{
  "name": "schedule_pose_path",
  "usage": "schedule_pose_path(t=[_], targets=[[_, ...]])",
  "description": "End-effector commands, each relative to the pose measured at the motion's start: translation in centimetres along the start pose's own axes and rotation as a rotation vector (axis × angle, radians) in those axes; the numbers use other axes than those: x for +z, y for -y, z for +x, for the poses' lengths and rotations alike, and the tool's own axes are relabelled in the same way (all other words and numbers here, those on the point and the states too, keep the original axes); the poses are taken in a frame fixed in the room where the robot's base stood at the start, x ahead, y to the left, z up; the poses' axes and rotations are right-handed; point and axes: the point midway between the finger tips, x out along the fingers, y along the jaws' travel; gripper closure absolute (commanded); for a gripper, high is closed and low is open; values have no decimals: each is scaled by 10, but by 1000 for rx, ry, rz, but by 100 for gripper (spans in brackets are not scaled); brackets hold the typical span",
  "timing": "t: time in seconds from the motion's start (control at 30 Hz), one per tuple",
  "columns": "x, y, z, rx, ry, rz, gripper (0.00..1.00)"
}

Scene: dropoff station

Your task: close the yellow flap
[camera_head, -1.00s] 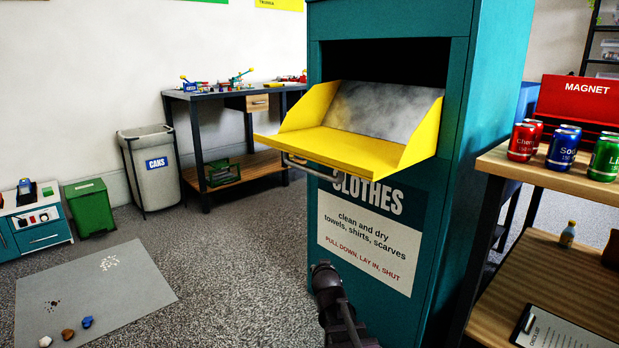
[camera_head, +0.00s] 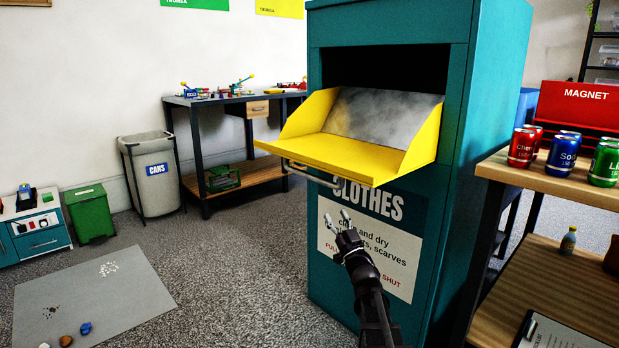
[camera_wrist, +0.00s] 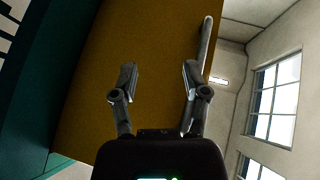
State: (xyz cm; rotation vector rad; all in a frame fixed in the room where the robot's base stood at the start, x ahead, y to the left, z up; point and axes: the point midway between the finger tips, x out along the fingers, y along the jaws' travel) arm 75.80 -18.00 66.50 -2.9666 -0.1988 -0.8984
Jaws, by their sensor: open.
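The yellow flap (camera_head: 360,152) of the teal clothes bin (camera_head: 490,120) is pulled down and open, sticking out like a tray with raised sides. It looks empty, with a grey inner plate behind it. A metal handle bar (camera_head: 310,174) runs below its front edge. My gripper (camera_head: 337,218) is below the flap, in front of the bin's label, apart from the flap and pointing up. In the wrist view the flap's underside (camera_wrist: 150,45) fills the middle beyond my open, empty fingers (camera_wrist: 157,80), and the handle (camera_wrist: 205,45) is at the right.
A wooden shelf table (camera_head: 550,180) with several cans stands close at the right of the bin. A grey cans bin (camera_head: 150,185) and a green bin (camera_head: 90,212) stand at the left.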

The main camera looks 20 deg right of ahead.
Motion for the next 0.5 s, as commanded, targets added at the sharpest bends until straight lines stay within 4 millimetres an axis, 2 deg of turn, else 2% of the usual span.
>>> schedule_pose_path(t=[0.2,0.5], targets=[[-27,7,-7,-183,-137,15,41],[-44,16,-19,-337,-220,32,41]])
